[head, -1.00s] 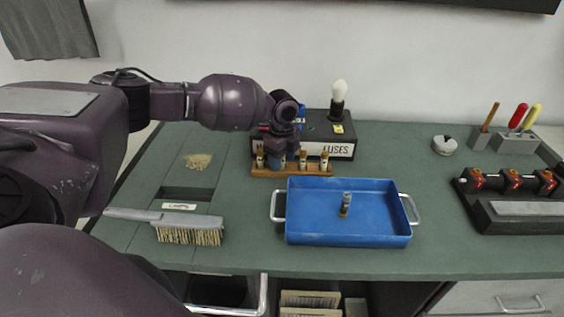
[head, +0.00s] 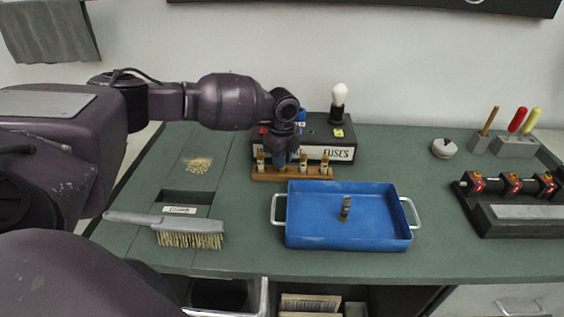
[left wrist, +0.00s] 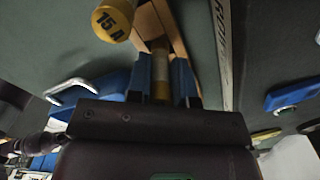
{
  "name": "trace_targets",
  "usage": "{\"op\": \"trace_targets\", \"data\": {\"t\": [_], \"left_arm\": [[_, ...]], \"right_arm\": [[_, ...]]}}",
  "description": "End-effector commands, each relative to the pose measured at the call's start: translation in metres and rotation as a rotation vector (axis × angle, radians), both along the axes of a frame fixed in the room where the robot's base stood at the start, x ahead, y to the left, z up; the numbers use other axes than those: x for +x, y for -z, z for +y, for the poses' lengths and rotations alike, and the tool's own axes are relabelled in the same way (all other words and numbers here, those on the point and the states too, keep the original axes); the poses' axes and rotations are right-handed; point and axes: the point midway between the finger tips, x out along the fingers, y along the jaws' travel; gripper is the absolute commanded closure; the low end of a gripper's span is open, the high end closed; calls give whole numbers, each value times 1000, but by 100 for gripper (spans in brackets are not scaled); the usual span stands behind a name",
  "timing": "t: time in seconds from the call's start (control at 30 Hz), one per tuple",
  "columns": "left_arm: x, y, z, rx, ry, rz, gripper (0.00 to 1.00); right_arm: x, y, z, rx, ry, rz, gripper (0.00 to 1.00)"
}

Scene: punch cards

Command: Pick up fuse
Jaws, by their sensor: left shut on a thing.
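The wooden fuse rack (head: 290,176) stands at the back of the bench in the head view, with several fuses upright in it. My left gripper (head: 281,160) points down over the rack and partly hides it. In the left wrist view, the blue fingers of my left gripper (left wrist: 161,80) are shut on a pale fuse (left wrist: 160,66) with a yellowish cap. Whether the fuse's lower end is still in the rack is unclear. A neighbouring fuse (left wrist: 112,20) marked 15 A stands beside it. Another fuse (head: 346,208) is upright in the blue tray (head: 300,238). My right gripper is not seen.
A brush (head: 188,232) lies left of the tray. A dark fixture with red parts (head: 511,186) is at right. Bare bench lies between tray and fixture.

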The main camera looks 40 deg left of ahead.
Motion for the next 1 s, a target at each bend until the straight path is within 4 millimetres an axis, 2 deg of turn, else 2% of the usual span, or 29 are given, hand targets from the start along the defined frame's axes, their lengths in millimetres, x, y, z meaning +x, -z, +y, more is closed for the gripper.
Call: {"op": "trace_targets", "data": {"t": [0.4,0.6,0.8,1.0], "left_arm": [[1,-104,0,1,-1,-5,100],[1,-147,0,0,0,-5,100],[1,-175,0,0,0,-3,100],[0,-185,0,0,0,-1,100]], "right_arm": [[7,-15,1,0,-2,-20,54],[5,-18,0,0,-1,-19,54],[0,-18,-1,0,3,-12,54],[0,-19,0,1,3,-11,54]]}}
